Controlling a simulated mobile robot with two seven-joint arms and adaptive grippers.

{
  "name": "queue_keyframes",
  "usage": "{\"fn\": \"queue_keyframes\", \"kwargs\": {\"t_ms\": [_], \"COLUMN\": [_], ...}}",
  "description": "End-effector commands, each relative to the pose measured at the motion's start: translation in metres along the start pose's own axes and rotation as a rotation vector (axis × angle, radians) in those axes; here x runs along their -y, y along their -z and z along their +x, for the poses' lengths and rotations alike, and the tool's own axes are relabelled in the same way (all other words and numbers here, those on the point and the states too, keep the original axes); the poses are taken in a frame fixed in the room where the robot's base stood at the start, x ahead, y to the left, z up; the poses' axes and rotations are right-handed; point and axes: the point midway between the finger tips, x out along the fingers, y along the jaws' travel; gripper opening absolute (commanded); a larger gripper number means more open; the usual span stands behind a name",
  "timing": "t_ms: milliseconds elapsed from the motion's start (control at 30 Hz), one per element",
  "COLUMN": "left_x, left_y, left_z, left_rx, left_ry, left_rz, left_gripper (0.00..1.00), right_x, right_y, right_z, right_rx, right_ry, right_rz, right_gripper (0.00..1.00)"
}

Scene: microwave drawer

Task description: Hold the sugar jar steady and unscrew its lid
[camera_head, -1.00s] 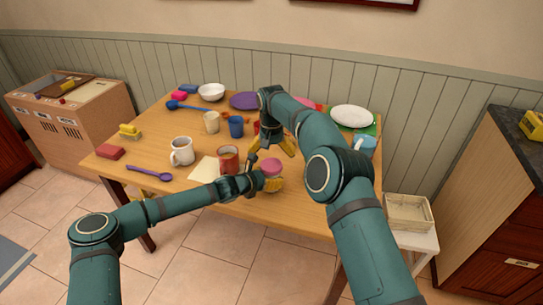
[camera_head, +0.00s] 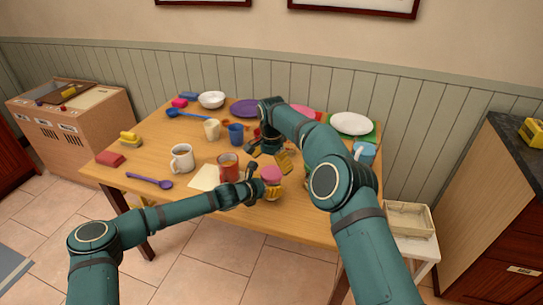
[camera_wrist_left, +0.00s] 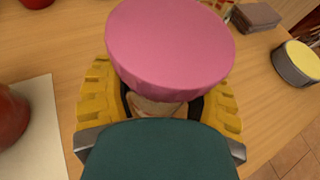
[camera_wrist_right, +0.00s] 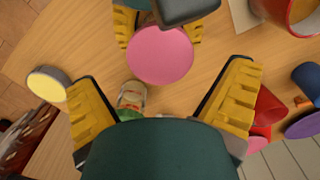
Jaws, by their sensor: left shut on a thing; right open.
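The sugar jar has a round pink lid (camera_head: 271,174), seated on top and large in the left wrist view (camera_wrist_left: 170,50). My left gripper (camera_head: 272,190) is shut on the jar's body from the side, just below the lid; its yellow pads hide most of the body, and a bit of it (camera_wrist_left: 155,108) shows between them. The jar looks upright. My right gripper (camera_head: 269,156) is open and empty, just behind and above the lid. In the right wrist view the pink lid (camera_wrist_right: 160,53) lies beyond the two spread fingers, apart from them.
A red-brown mug (camera_head: 228,168) stands close left of the jar, by a pale paper sheet (camera_head: 203,178). A white mug (camera_head: 181,158), purple spoon (camera_head: 150,177) and blue cup (camera_head: 236,134) are farther off. A yellow-topped tin (camera_wrist_right: 48,84) stands near the right gripper.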

Motion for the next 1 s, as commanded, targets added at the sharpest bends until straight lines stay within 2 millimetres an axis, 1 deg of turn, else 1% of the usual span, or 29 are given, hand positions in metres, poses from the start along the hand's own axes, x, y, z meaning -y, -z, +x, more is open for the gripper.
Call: {"fn": "queue_keyframes", "kwargs": {"t_ms": [33, 100, 300, 400, 633, 667, 700, 767, 800, 833, 867, 1000], "left_x": [0.0, 0.0, 0.0, 0.0, 0.0, 0.0, 0.0, 0.0, 0.0, 0.0, 0.0, 0.0], "left_y": [-0.001, -0.001, -0.001, -0.001, -0.001, -0.001, -0.001, -0.001, -0.001, -0.001, -0.001, -0.001], "left_z": [0.0, 0.0, 0.0, 0.0, 0.0, 0.0, 0.0, 0.0, 0.0, 0.0, 0.0, 0.0], "left_rx": [0.001, 0.001, 0.001, 0.001, 0.001, 0.001, 0.001, 0.001, 0.001, 0.001, 0.001, 0.001], "left_ry": [0.0, 0.0, 0.0, 0.0, 0.0, 0.0, 0.0, 0.0, 0.0, 0.0, 0.0, 0.0], "left_rz": [0.0, 0.0, 0.0, 0.0, 0.0, 0.0, 0.0, 0.0, 0.0, 0.0, 0.0, 0.0], "left_gripper": [0.0, 0.0, 0.0, 0.0, 0.0, 0.0, 0.0, 0.0, 0.0, 0.0, 0.0, 0.0], "right_x": [-0.001, 0.0, 0.0, 0.0, 0.0, 0.0, 0.0, 0.0, 0.0, 0.0, 0.0, 0.0], "right_y": [-0.001, -0.001, 0.0, -0.001, -0.001, -0.001, -0.001, -0.001, -0.001, -0.001, -0.001, -0.001], "right_z": [0.009, 0.017, 0.035, 0.037, 0.038, 0.038, 0.038, 0.037, 0.037, 0.037, 0.037, 0.037], "right_rx": [0.003, 0.003, 0.001, 0.001, 0.001, 0.001, 0.001, 0.001, 0.001, 0.001, 0.001, 0.001], "right_ry": [-0.003, 0.0, 0.0, 0.0, 0.0, 0.0, 0.0, 0.0, 0.0, 0.0, 0.0, 0.0], "right_rz": [-0.001, -0.002, -0.002, -0.002, -0.002, -0.002, -0.002, -0.002, -0.002, -0.002, -0.002, -0.002], "right_gripper": [1.0, 1.0, 1.0, 1.0, 1.0, 0.93, 0.79, 0.58, 0.44, 0.33, 0.28, 0.27]}}
